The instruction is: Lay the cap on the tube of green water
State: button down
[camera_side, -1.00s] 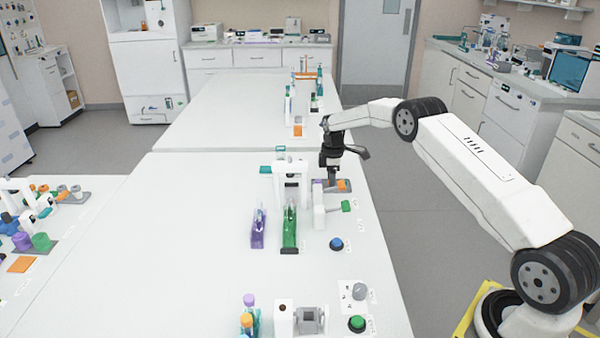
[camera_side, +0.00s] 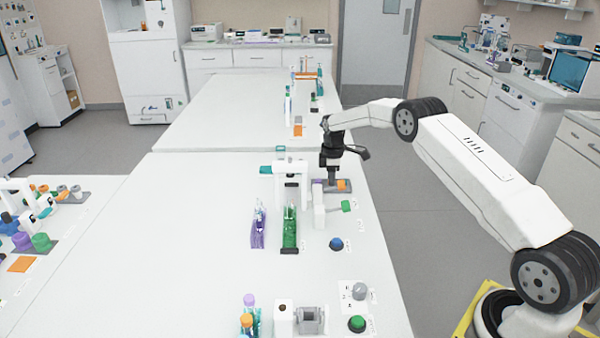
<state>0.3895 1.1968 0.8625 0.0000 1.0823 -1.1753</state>
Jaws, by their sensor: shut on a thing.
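The tube of green water (camera_side: 290,228) stands in a narrow rack on the near bench, left of a white post. A purple tube rack (camera_side: 258,229) stands to its left. My gripper (camera_side: 332,182) points down behind and to the right of the green tube, at a small grey tray (camera_side: 326,189). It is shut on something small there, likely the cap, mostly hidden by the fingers.
A white gate-like stand (camera_side: 291,167) rises just behind the green tube. A white post (camera_side: 319,209) with a green piece (camera_side: 347,206) stands to its right. A blue knob (camera_side: 336,244) is nearer.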

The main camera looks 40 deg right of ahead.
jog(key=shift+r, duration=2.75)
notch_tip(320, 180, up, 13)
jog(key=n, duration=0.6)
send_near(290, 197)
jog(key=shift+a+f, duration=0.1)
jog(key=shift+f, duration=0.75)
jog(key=shift+f, duration=0.2)
jog(key=shift+f, duration=2.15)
